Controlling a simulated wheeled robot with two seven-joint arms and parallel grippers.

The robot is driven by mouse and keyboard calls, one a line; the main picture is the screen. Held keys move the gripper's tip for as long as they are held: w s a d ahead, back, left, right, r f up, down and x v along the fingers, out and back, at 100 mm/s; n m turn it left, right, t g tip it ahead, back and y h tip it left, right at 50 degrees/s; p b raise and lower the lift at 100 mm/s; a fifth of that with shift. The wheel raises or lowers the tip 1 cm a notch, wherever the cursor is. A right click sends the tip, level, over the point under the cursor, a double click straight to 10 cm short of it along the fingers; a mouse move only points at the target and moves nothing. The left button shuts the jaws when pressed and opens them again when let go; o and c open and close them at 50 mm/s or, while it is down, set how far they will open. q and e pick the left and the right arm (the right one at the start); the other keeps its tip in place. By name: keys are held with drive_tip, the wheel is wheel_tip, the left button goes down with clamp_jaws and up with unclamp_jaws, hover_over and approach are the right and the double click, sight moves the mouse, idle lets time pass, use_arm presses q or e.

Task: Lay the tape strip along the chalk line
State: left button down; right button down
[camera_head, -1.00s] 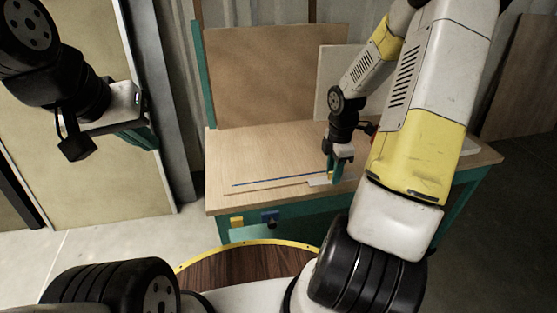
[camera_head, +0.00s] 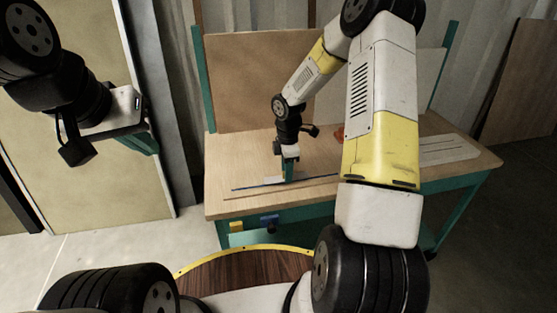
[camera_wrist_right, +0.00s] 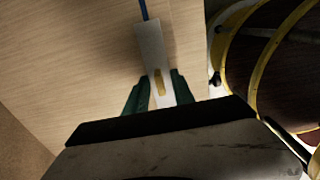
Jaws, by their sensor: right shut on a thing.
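A thin blue line (camera_head: 250,187) runs along the workbench's front part; I cannot tell whether it is chalk or tape. A tan strip (camera_head: 312,188) lies parallel in front of it. My right gripper (camera_head: 289,176) is low over the blue line, its green fingers shut on the yellow grip (camera_wrist_right: 160,82) of a flat white plate (camera_wrist_right: 150,45). The plate lies along the blue line and hides part of it; the line shows beyond its end in the right wrist view (camera_wrist_right: 144,10). My left gripper (camera_head: 142,142) hangs empty left of the bench, its jaw gap unclear.
The workbench (camera_head: 225,165) has a brown backboard (camera_head: 255,85) behind it. Pale boards (camera_head: 450,148) lie at its right end. A small orange thing (camera_head: 339,133) is partly hidden by my right arm.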

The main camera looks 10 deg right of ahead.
drive_tip(key=shift+f, duration=0.7)
drive_tip(key=shift+f, duration=0.1)
drive_tip(key=c, duration=1.1)
unclamp_jaws()
drive_tip(key=shift+o, duration=0.2)
wheel_tip(320, 180, up, 12)
drive_tip(key=s+r+m+t, duration=0.3)
drive_tip(key=s+r+m, duration=0.6)
drive_tip(key=r, duration=0.6)
drive_tip(key=s+a+r+m+t+y, duration=0.1)
drive_tip(key=s+r+m, duration=0.2)
drive_tip(key=s, duration=0.4)
drive_tip(key=s+a+r+m+t+y, duration=0.1)
drive_tip(key=s+r+m+t, duration=0.1)
drive_tip(key=s+m, duration=0.3)
drive_tip(key=s+r, duration=0.1)
drive_tip(key=s, duration=0.2)
drive_tip(key=shift+m, duration=0.4)
